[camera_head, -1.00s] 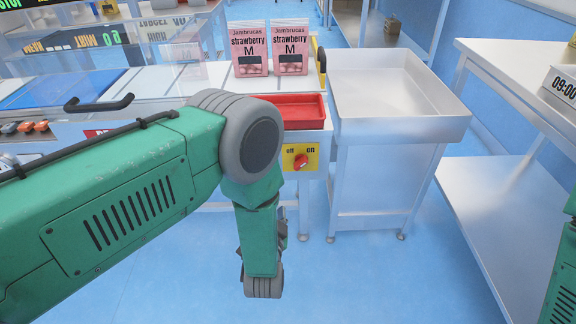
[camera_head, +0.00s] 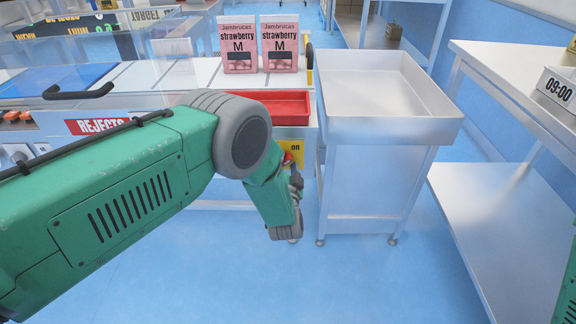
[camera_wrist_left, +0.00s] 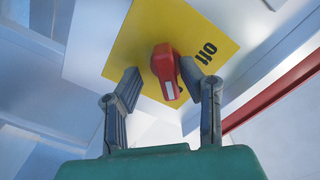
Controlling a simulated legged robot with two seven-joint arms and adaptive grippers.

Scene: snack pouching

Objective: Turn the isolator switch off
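The isolator switch is a red knob (camera_wrist_left: 165,70) on a yellow plate (camera_wrist_left: 135,45) marked "off". Its white-marked end points toward my gripper, away from the "off" lettering. In the head view, the plate (camera_head: 295,147) shows "on" and a sliver of the red knob (camera_head: 287,158); my arm hides the rest. My left gripper (camera_wrist_left: 160,75) is open, one finger on each side of the knob. The right finger is very close to the knob; I cannot tell whether it touches. In the head view, the gripper (camera_head: 296,180) is partly hidden by its wrist. My right gripper is out of view.
A red tray (camera_head: 290,96) sits above the switch, with two pink strawberry pouches (camera_head: 259,45) behind it. A steel basin table (camera_head: 385,130) stands close to the right. A steel bench (camera_head: 505,105) is further right. Blue floor (camera_head: 330,275) is clear in front.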

